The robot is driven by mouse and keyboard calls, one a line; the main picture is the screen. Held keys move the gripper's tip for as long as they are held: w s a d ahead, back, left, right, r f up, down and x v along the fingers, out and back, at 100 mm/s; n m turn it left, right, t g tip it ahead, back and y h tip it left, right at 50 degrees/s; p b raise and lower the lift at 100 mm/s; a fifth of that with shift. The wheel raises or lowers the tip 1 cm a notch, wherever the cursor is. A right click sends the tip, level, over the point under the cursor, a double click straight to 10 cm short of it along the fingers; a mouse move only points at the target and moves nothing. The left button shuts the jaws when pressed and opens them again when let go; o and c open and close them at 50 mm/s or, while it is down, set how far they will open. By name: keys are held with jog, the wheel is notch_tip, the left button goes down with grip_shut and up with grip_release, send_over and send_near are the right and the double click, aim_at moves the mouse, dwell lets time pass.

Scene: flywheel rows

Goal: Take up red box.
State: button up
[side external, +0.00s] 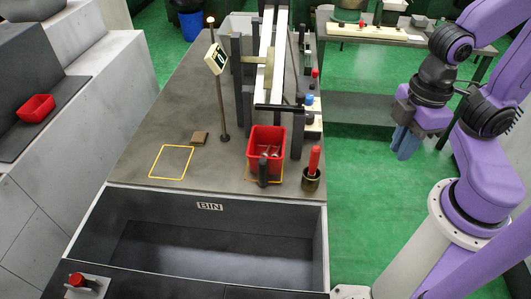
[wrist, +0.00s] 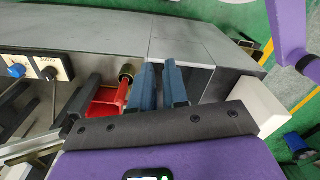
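A red box (side external: 270,135) stands upright on the grey table, over a yellow outline. Small metallic pieces show inside it, and a dark post stands in front of its near side. It also shows in the wrist view (wrist: 104,103), left of my fingers and partly hidden by my gripper. My gripper (side external: 405,152) hangs in the air right of the table, well apart from the box. Its two blue fingers (wrist: 160,82) show a gap between them with nothing held. A smaller red tray (side external: 36,107) rests on a dark ledge at the far left.
A red-handled tool stands in a dark cup (side external: 311,179) right of the box. A post with a sign (side external: 217,60), a tall rack (side external: 243,75) and a dark bar (side external: 279,108) stand behind. An empty yellow outline (side external: 170,162) lies left; an open bin (side external: 195,250) is in front.

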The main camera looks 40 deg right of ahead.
jog(key=shift+o, duration=0.9)
jog(key=m+g+h, duration=0.2)
jog(key=g+h, duration=0.1)
jog(key=h, duration=0.1)
send_over(260, 160)
jog(key=w+a, duration=0.3)
jog(key=a, duration=0.2)
jog(key=x, duration=1.1)
jog(key=shift+w+d+f, duration=0.1)
jog(key=shift+d+f, duration=0.2)
jog(key=shift+d, duration=0.1)
jog(key=shift+w+x, duration=0.2)
jog(key=shift+x, duration=2.5)
jog(key=shift+a, duration=0.1)
grip_shut()
